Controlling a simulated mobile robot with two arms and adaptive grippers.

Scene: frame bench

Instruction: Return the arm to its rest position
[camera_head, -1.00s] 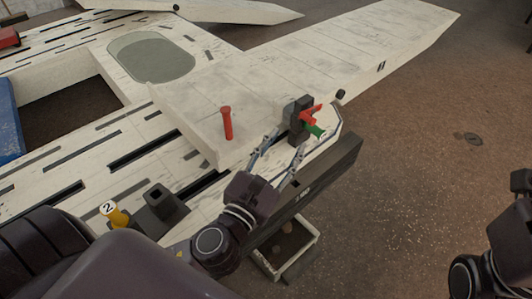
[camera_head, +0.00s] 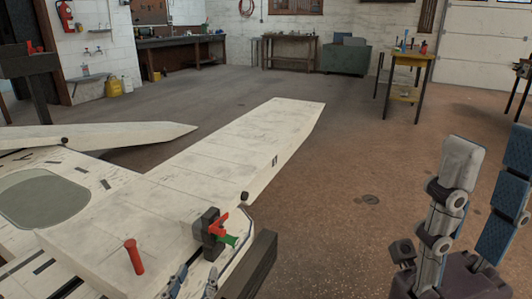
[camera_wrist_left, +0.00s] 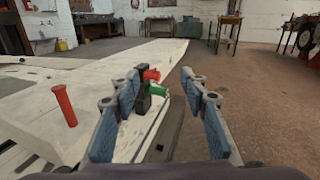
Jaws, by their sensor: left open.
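My left gripper (camera_head: 193,284) is at the bottom edge of the head view, mostly cut off, with its fingertips just in front of a black clamp (camera_head: 210,232) with a red handle (camera_head: 218,224) and a green part (camera_head: 229,240). In the left wrist view my left gripper (camera_wrist_left: 163,78) is open and empty. The clamp (camera_wrist_left: 142,98) shows between its fingers, apparently beyond the tips. My right gripper (camera_head: 489,150) stands at the right of the head view, fingers upward, open and empty.
The pale frame (camera_head: 180,185) carries a red pin (camera_head: 134,257), which also shows in the left wrist view (camera_wrist_left: 64,105). A dark beam (camera_head: 250,265) runs along its near edge. Open floor (camera_head: 340,220) lies to the right. A yellow table (camera_head: 408,56) stands further back.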

